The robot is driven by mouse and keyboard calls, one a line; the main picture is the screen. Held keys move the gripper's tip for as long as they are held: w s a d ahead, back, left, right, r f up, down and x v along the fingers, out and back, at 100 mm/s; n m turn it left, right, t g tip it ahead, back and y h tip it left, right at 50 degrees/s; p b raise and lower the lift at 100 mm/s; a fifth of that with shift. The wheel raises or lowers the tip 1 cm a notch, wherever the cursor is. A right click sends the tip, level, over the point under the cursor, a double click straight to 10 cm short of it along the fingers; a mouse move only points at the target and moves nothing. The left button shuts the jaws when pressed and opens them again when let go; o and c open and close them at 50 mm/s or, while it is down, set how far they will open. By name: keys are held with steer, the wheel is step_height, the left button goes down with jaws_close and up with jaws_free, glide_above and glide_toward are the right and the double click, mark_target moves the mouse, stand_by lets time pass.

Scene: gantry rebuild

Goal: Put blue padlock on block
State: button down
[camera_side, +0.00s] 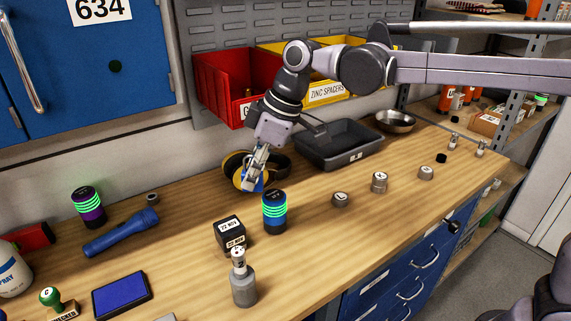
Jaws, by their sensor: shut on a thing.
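My gripper (253,178) points down over the bench and is shut on the blue padlock (259,184). Only small blue parts of the padlock show beside the fingers, and its shackle cannot be made out. A black block (230,234) with white "22 NOV" labels sits on the bench, in front of and a little left of my gripper. Nothing lies on its top. The padlock appears apart from the block; its exact height above the bench is hard to tell.
A blue canister with green glowing rings (275,211) stands just right of the block. Yellow and black earmuffs (239,168) lie behind my gripper. A blue flashlight (122,233) lies left. A grey bottle-like piece (243,287) stands in front. A black tray (338,150) sits behind right.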

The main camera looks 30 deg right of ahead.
steer(key=s+a+r+n+g, duration=0.25)
steer(key=s+a+n, duration=0.45)
steer(key=a, duration=0.6)
steer(key=shift+y, duration=0.4)
steer(key=s+a+f, duration=0.1)
steer(key=a+f, duration=0.1)
steer(key=a, duration=0.1)
steer(key=s+a+f, duration=0.2)
steer(key=a+f, duration=0.1)
steer(key=s+a+f, duration=0.1)
steer(key=a+f, duration=0.1)
steer(key=a, duration=0.1)
steer(key=shift+s+a+f, duration=0.15)
steer(key=shift+a+f, duration=0.1)
steer(key=shift+a, duration=0.05)
steer(key=shift+s+a+f, duration=0.1)
steer(key=shift+a+f, duration=0.2)
steer(key=shift+f, duration=1.9)
steer(key=c, duration=1.2)
jaws_free()
steer(key=shift+f, duration=0.1)
